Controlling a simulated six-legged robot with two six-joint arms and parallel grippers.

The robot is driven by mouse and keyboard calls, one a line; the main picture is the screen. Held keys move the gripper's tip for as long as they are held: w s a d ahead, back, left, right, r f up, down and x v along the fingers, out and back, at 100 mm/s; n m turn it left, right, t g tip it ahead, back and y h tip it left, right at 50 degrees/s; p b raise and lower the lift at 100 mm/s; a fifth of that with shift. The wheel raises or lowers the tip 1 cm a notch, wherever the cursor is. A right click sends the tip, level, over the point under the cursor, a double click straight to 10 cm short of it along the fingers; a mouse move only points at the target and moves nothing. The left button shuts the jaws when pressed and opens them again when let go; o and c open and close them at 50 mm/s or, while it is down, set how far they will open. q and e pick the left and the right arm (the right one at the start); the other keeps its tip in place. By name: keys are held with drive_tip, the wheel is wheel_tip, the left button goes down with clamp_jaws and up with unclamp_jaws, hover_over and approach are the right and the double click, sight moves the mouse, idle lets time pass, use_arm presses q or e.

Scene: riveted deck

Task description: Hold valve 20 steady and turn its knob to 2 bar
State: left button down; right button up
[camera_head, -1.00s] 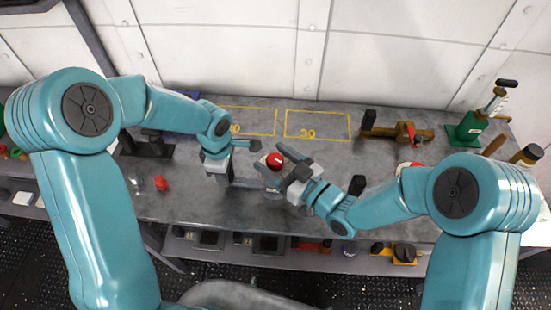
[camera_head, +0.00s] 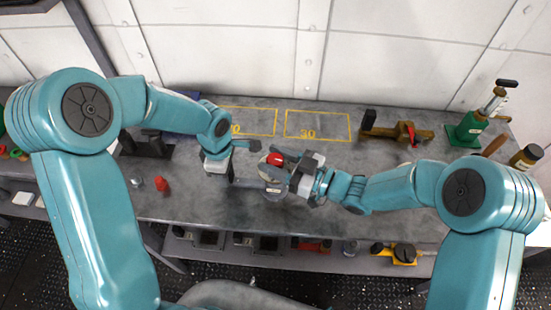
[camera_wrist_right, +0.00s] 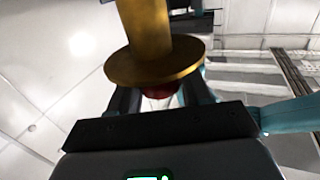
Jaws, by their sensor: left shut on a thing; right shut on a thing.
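The valve has a red knob (camera_head: 275,159) and stands near the middle of the bench, largely covered by my grippers. My left gripper (camera_head: 257,166) is shut on the valve's body from the left. My right gripper (camera_head: 281,165) reaches in from the right and is shut on the red knob. In the right wrist view the knob (camera_wrist_right: 159,91) sits between the fingers, against a brass flange and cylinder (camera_wrist_right: 150,30). I cannot read the valve's number or the pressure from here.
Yellow outlines are painted at the back of the bench (camera_head: 380,205), one marked 30 (camera_head: 318,126). A brass fitting (camera_head: 398,132) and a green pump (camera_head: 468,128) stand back right. A small red piece (camera_head: 162,184) lies at left. A shelf with several items runs below.

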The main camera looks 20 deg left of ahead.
drive_tip(key=o, duration=1)
drive_tip(key=shift+c, duration=0.2)
drive_tip(key=shift+d, duration=0.1)
drive_tip(key=s+d, duration=0.1)
drive_tip(key=d, duration=1)
drive_tip(key=shift+s+d, duration=0.35)
drive_tip(key=shift+d, duration=0.05)
use_arm(q)
drive_tip(key=c, duration=0.6)
unclamp_jaws()
drive_tip(key=shift+c, duration=0.2)
drive_tip(key=shift+r, duration=0.1)
